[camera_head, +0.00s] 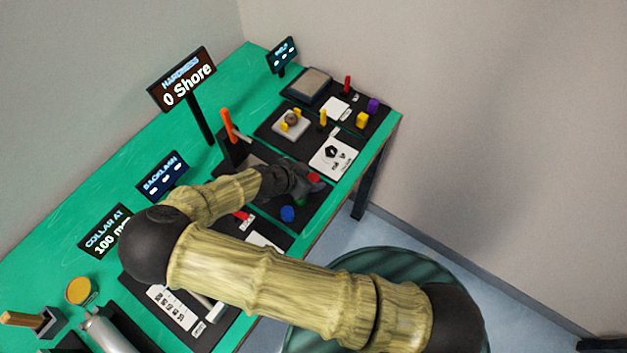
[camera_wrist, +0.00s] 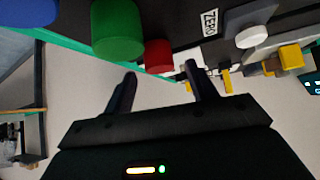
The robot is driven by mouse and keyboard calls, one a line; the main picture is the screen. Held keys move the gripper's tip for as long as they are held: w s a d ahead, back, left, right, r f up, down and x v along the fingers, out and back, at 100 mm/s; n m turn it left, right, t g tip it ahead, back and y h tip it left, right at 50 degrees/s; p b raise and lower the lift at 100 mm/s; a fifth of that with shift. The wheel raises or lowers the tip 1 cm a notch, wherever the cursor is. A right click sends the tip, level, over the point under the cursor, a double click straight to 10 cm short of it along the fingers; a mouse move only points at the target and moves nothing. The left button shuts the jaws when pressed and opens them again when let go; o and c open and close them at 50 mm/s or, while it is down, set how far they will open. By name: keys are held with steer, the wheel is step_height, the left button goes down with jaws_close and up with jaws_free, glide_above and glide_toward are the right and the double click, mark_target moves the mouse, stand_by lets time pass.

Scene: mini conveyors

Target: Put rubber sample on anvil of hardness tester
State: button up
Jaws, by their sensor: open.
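Red (camera_head: 314,179), green (camera_head: 300,202) and blue (camera_head: 288,214) cylinders stand in a row on the black mat under the hardness sign (camera_head: 187,80); they look like rubber samples. My gripper (camera_head: 303,182) is low beside the red and green ones. In the wrist view my gripper (camera_wrist: 160,72) is open and empty, with the red cylinder (camera_wrist: 158,56) just beyond and between its fingertips. The green cylinder (camera_wrist: 117,30) is nearer the left finger, and blue (camera_wrist: 28,10) is at the top left corner. An orange lever (camera_head: 228,124) rises behind, seemingly on the tester; my arm hides the anvil.
Farther on are a grey plate (camera_head: 310,83) and small purple (camera_head: 373,105) and yellow blocks. The backlash sign (camera_head: 162,176) stands behind my forearm.

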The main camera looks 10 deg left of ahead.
mark_target(315, 176)
steer(key=x, duration=0.3)
steer(key=shift+a+b, duration=0.1)
steer(key=shift+b, duration=0.25)
steer(key=shift+s, duration=0.1)
steer(key=c, duration=1.1)
steer(key=shift+r, duration=0.15)
steer(key=shift+c, duration=0.2)
step_height(315, 176, up, 10)
steer(key=shift+f+b, duration=0.1)
steer(key=shift+b, duration=0.75)
